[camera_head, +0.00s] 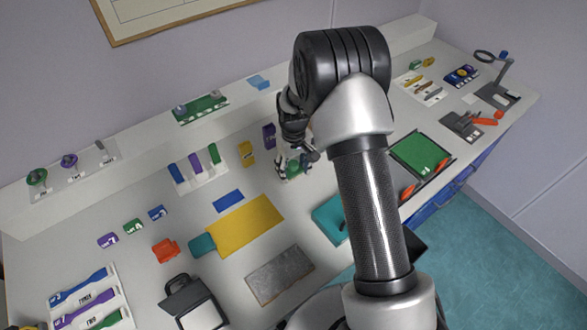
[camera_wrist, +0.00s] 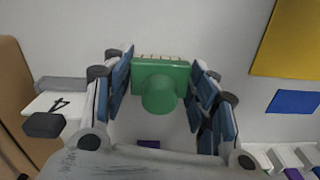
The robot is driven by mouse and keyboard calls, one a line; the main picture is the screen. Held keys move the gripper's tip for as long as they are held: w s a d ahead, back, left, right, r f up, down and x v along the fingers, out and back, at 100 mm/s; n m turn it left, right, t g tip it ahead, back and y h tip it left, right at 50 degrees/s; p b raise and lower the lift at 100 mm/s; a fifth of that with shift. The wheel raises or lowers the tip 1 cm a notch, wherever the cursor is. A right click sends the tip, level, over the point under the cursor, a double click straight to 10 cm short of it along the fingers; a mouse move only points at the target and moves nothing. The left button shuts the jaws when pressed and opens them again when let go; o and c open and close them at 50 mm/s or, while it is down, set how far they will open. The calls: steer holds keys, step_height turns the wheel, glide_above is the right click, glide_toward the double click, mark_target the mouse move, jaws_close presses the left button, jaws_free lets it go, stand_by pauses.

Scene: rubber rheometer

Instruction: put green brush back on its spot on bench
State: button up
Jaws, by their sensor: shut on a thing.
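The green brush (camera_wrist: 161,82) sits between the blue-padded fingers of my gripper (camera_wrist: 164,75) in the wrist view. Its block is at the fingertips, with a rounded knob towards the camera and a row of pale bristles along the far edge. My gripper (camera_head: 293,163) is shut on it over the back middle of the bench (camera_head: 130,190). In the head view only a little green (camera_head: 291,171) shows among the fingers. I cannot tell whether the brush touches the bench. No marked spot for it can be made out.
A yellow block (camera_head: 246,153) and a purple block (camera_head: 269,136) stand close to the left of my gripper. A yellow sheet (camera_head: 243,226) and a blue piece (camera_head: 228,201) lie nearer the front. A green plate (camera_head: 419,156) lies to the right, beyond my arm.

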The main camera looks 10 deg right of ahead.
steer(key=o, duration=0.6)
steer(key=shift+f, duration=0.2)
steer(key=shift+c, duration=0.2)
steer(key=o, duration=0.5)
